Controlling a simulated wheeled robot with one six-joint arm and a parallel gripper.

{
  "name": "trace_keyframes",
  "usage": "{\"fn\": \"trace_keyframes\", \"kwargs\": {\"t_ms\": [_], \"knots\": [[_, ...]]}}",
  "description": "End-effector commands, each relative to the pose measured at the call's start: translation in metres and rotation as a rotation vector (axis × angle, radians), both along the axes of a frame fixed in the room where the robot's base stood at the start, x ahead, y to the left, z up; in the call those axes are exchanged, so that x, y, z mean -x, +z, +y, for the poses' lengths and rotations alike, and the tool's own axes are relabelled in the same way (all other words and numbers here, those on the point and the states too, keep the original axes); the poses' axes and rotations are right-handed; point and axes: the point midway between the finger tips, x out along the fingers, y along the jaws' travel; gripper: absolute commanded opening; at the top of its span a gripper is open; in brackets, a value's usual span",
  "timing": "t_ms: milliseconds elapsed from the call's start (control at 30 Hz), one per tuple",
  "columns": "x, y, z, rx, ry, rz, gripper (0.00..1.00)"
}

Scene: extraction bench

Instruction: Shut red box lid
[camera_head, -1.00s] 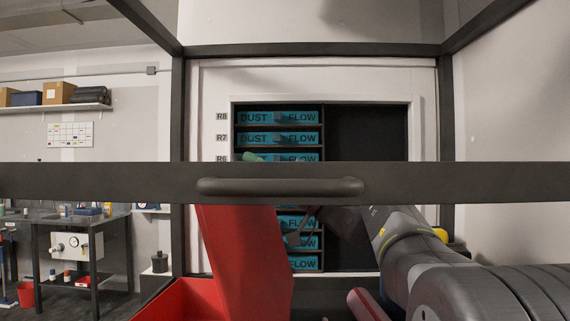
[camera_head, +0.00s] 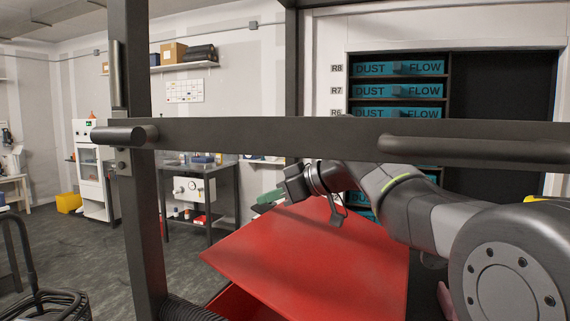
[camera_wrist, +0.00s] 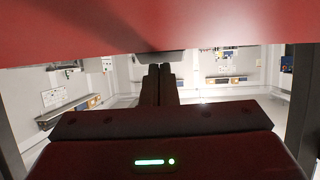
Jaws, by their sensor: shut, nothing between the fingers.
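The red box lid (camera_head: 322,254) is a wide red panel, tilted and partly open, in the lower middle of the head view. Part of the red box (camera_head: 232,303) shows below its lower left edge. My gripper (camera_head: 264,203) is at the lid's upper left edge, with my arm reaching over from the right. In the wrist view the gripper fingers (camera_wrist: 158,70) are together and empty, and the red lid (camera_wrist: 160,22) fills the top of the picture, close to the fingers. I cannot tell whether they touch.
A dark frame bar (camera_head: 270,132) crosses in front of me, with a dark post (camera_head: 139,220) at left. Blue drawers (camera_head: 397,68) stand behind at right. A workbench (camera_head: 198,180) stands at the back left. Open floor (camera_head: 68,250) lies to the left.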

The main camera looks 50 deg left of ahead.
Motion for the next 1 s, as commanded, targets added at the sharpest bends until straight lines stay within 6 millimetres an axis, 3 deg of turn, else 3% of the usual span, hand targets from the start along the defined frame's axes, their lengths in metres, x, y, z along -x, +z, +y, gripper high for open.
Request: {"fn": "trace_keyframes", "kwargs": {"t_ms": [200,433,700,1000], "knots": [[0.009,-0.054,0.016,0.161,0.003,-0.074,0.00],[0.011,-0.096,0.023,0.244,0.001,-0.112,0.00],[0.012,-0.118,0.026,0.241,0.000,-0.112,0.00],[0.013,-0.124,0.026,0.246,0.002,-0.110,0.00]]}}
